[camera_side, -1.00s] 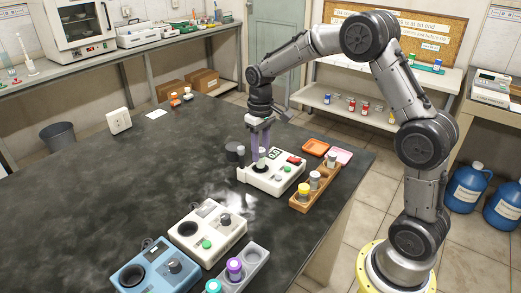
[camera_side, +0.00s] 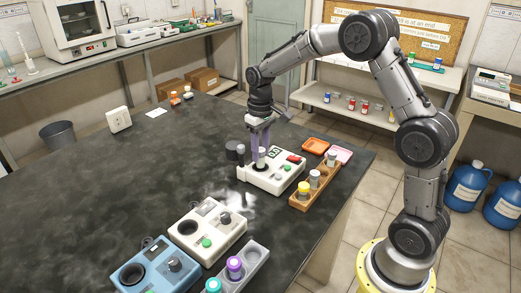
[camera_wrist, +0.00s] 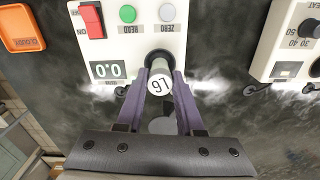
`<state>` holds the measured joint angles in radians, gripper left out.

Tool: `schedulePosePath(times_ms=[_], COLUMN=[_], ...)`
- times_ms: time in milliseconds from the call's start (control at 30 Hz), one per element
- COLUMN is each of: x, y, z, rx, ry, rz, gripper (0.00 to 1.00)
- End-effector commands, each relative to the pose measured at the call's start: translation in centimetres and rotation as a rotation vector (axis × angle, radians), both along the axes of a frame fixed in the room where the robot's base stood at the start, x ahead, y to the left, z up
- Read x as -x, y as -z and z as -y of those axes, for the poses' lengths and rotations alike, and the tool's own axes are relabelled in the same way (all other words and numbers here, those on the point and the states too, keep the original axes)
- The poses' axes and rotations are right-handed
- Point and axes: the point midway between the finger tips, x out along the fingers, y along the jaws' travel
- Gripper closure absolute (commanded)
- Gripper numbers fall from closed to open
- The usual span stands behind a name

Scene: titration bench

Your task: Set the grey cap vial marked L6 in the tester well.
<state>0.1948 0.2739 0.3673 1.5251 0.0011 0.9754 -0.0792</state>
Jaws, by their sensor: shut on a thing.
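My gripper (camera_side: 262,150) has its purple fingers closed on the grey cap vial (camera_side: 262,153), upright over the white tester (camera_side: 283,182). In the wrist view the cap (camera_wrist: 161,84) sits between the fingertips (camera_wrist: 160,88), and its mark reads L6 upside down. The vial's lower end is at the dark round well (camera_wrist: 158,57) of the tester; I cannot tell how deep it is in. The tester has a 0.0 display (camera_wrist: 107,70), a red switch (camera_wrist: 91,20), a green button (camera_wrist: 128,14) and a grey button (camera_wrist: 167,12).
A wooden rack (camera_side: 300,204) with several vials stands right of the tester, near the table edge. White (camera_side: 205,228) and blue (camera_side: 155,273) devices stand in front.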

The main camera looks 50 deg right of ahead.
Motion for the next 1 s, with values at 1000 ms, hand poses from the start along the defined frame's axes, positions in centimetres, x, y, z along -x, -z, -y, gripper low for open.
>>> schedulePosePath(times_ms=[1000], x=[0.0], y=[1.1], z=[0.0], rx=[0.000], ry=[0.000], rz=[0.000], gripper=[0.99])
